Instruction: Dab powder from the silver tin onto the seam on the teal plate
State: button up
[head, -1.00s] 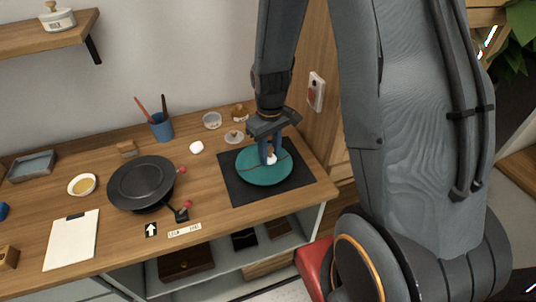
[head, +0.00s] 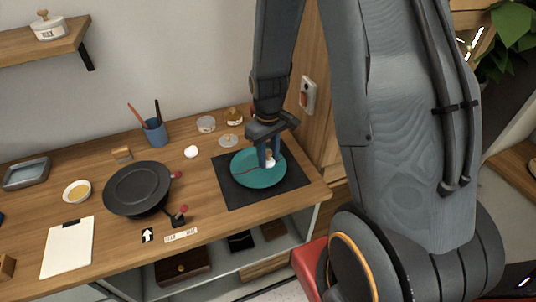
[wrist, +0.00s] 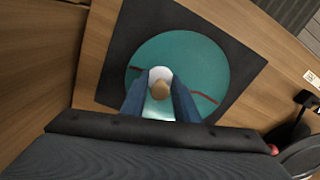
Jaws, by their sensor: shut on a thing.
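The teal plate (head: 246,181) lies on a black mat at the right of the bench; it also shows in the wrist view (wrist: 190,50). A dark red seam (wrist: 205,98) crosses it, its middle hidden by my gripper and tool. My gripper (head: 269,163) points down over the plate's right half, its blue fingers (wrist: 158,103) shut on a dabber with a wooden knob (wrist: 160,88) and white round pad (wrist: 160,73). The pad is at or just above the plate; I cannot tell if it touches. A small silver tin (head: 206,124) stands behind the mat.
A knobbed lid (head: 228,141) and a jar (head: 235,116) stand near the tin. A white lump (head: 191,152), a blue cup with brushes (head: 155,132), a black turntable (head: 137,188), a yellow-filled dish (head: 77,191) and a clipboard (head: 67,247) lie left. A wall panel stands right.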

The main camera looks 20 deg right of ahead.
aim_at(259, 168)
jog(key=shift+r+p, duration=0.1)
jog(key=shift+p, duration=0.25)
jog(key=shift+w, duration=0.25)
jog(key=shift+s, duration=0.35)
jog(key=shift+w+a+p, duration=0.25)
jog(key=shift+a+p, duration=0.1)
jog(key=shift+a, duration=0.35)
jog(key=shift+s+a, duration=0.35)
jog(key=shift+a, duration=0.35)
jog(key=shift+w+a, duration=0.1)
jog(key=shift+a, duration=0.05)
